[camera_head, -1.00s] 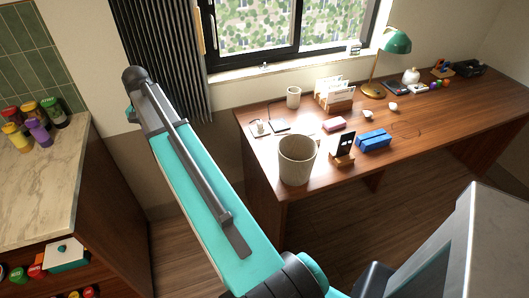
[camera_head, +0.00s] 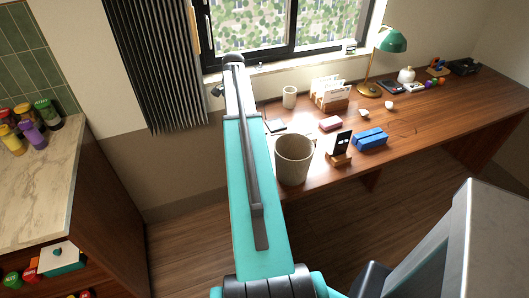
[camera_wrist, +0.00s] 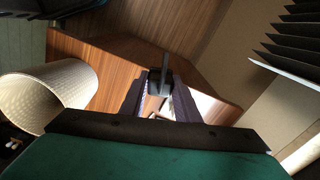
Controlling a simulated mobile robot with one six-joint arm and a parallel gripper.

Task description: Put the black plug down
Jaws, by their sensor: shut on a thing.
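The black plug (camera_wrist: 161,80) shows in the wrist view, held between the two dark fingers of my gripper (camera_wrist: 160,92). My gripper is shut on it, over the end of the wooden desk (camera_wrist: 120,52). In the head view my arm stretches up to the desk's left end and hides the gripper and the plug. How far the plug is above the desk, I cannot tell.
A ribbed beige bin (camera_head: 294,158) stands at the desk's near left edge; it also shows at left in the wrist view (camera_wrist: 70,82). A phone on a stand (camera_head: 341,146), a blue case (camera_head: 370,140) and a white cup (camera_head: 289,97) are on the desk. A dark curtain (camera_head: 158,65) hangs behind.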

